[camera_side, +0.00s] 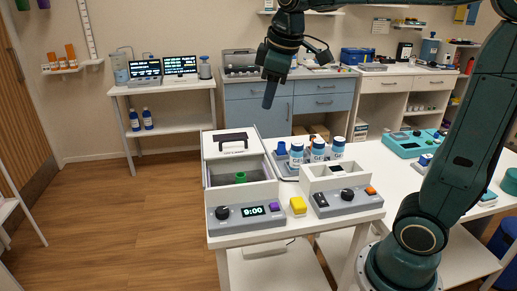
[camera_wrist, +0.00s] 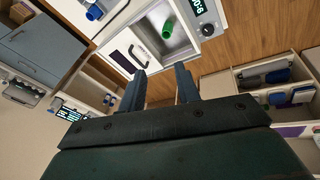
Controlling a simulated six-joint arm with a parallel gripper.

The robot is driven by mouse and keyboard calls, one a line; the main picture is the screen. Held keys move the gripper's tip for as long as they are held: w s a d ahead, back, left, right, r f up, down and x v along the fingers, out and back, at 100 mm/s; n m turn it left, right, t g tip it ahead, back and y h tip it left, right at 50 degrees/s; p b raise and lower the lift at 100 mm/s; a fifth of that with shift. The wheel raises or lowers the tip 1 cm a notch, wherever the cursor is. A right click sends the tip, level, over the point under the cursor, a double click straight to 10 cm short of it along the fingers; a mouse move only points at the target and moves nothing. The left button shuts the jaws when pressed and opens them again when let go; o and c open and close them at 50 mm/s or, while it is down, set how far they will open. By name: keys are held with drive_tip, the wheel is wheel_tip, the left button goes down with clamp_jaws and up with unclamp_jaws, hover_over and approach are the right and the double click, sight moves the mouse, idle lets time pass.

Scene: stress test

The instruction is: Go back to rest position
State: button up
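My gripper (camera_side: 270,94) hangs in the air above and behind the worktable in the side view, well clear of everything on it. In the wrist view my gripper (camera_wrist: 160,73) has its two dark fingers spread apart with nothing between them. Below it a white box machine (camera_side: 211,178) with a 9:00 display stands on the table, its top open. A green cylinder (camera_side: 240,177) is inside the box's opening; it also shows in the wrist view (camera_wrist: 167,30), apart from the fingers.
Several white bottles with blue labels (camera_side: 318,150) stand behind a smaller grey control box (camera_side: 345,200). A teal device (camera_side: 410,143) is at right. Counters line the back wall. Air around my gripper is free.

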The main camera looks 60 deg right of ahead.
drive_tip(key=s+a+f+m+t, duration=0.1)
drive_tip(key=s+a+f+m, duration=0.1)
drive_tip(key=s, duration=0.6)
drive_tip(key=s+a+f+m+t+y, duration=0.1)
drive_tip(key=s+a+f+m, duration=0.1)
drive_tip(key=s+f, duration=0.3)
drive_tip(key=s+a, duration=0.1)
drive_tip(key=s, duration=0.3)
drive_tip(key=shift+a+f+m, duration=0.2)
drive_tip(key=shift+a+m, duration=0.1)
drive_tip(key=shift+m, duration=0.1)
